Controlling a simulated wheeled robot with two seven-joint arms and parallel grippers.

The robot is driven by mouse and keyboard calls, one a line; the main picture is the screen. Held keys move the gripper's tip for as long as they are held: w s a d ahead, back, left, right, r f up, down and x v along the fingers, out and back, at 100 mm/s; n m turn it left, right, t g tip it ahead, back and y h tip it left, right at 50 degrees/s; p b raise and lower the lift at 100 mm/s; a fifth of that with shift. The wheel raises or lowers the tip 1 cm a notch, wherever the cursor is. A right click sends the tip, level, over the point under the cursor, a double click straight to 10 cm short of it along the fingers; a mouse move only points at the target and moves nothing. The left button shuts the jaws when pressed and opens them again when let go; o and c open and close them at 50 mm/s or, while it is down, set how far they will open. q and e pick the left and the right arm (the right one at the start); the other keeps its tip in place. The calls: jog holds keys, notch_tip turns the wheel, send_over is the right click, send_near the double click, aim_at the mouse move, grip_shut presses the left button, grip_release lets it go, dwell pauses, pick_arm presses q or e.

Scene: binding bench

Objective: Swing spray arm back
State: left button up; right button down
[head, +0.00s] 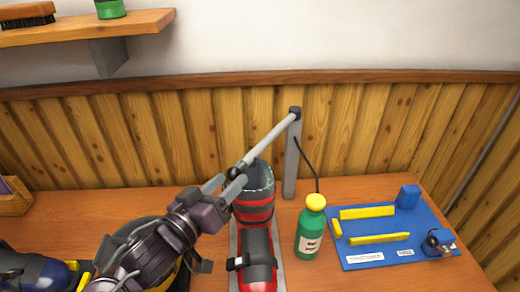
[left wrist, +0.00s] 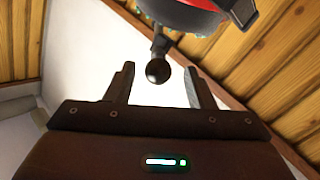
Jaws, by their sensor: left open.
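The spray arm (head: 268,140) is a light grey rod. It slopes from the top of a grey post (head: 291,165) down to the left, over a red and black boot (head: 257,245). A black ball knob (head: 237,172) sits at its free end. My left gripper (head: 224,184) is open, its fingers close to the knob. In the left wrist view the knob (left wrist: 157,71) shows between the two open fingers (left wrist: 160,85), with a gap on each side. Contact cannot be seen. My right gripper is not in view.
A green bottle (head: 311,232) with a yellow cap stands right of the boot. A blue board (head: 395,252) with yellow bars lies farther right. A blue item (head: 40,272) is at the lower left. A shelf (head: 85,28) hangs on the wall. Bench space behind my left arm is clear.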

aim_at(243, 163)
pick_arm(q)
jog(key=shift+w+d+r, duration=0.1)
jog(key=shift+w+r, duration=0.15)
jog(key=x, duration=0.1)
jog(key=p+x, duration=0.2)
jog(key=shift+w+d+r, duration=0.2)
jog(key=shift+w+r, duration=0.1)
jog(key=shift+w, duration=0.05)
jog(key=shift+f+p+x, duration=0.25)
jog(key=shift+p+x, duration=0.1)
jog(key=shift+x, duration=0.75)
jog(key=shift+d, duration=0.15)
grip_shut()
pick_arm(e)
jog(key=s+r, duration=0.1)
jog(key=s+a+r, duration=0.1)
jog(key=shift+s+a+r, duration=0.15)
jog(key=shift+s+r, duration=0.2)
